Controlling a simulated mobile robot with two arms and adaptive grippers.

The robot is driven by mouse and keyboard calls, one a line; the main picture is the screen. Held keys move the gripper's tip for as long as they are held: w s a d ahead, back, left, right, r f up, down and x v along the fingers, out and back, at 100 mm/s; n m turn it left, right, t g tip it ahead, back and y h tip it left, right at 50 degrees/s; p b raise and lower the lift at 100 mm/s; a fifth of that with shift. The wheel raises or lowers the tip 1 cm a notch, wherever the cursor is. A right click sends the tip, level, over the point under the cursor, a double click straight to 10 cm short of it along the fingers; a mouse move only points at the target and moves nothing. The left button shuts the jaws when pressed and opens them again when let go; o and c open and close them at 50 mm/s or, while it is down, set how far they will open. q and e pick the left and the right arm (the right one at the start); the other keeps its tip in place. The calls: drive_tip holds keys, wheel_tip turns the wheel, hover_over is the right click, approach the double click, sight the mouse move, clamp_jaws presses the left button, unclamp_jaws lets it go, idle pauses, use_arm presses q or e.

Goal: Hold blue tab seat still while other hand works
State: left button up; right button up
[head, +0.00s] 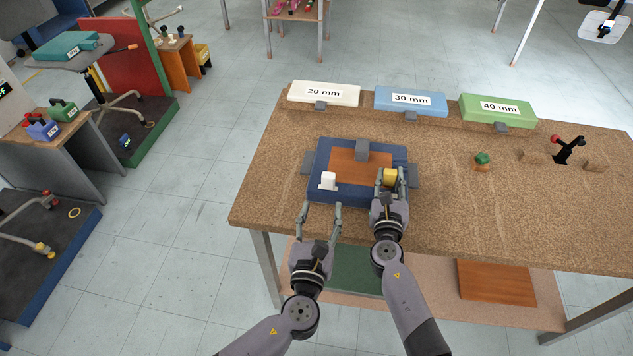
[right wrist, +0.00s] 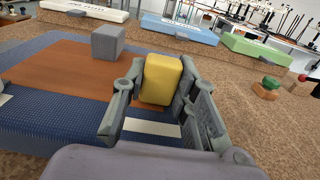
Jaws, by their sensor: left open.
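The blue seat (head: 312,183) lies flat on the cork table, with a brown panel (head: 345,163) on top and grey tabs (head: 307,162) at its sides. My right gripper (head: 389,178) is shut on a yellow block (right wrist: 161,80) over the seat's right part. A white strip (right wrist: 152,128) shows beneath the block.
White (head: 323,94), blue (head: 411,103) and green (head: 498,110) labelled blocks stand along the back of the table (head: 470,220). A small green-topped piece (head: 482,158) and a black lever (head: 568,150) are at the right. The table's front right is clear.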

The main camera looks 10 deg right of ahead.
drive_tip(key=o, duration=0.5)
drive_tip(key=shift+s, duration=0.1)
drive_tip(key=v, duration=1.2)
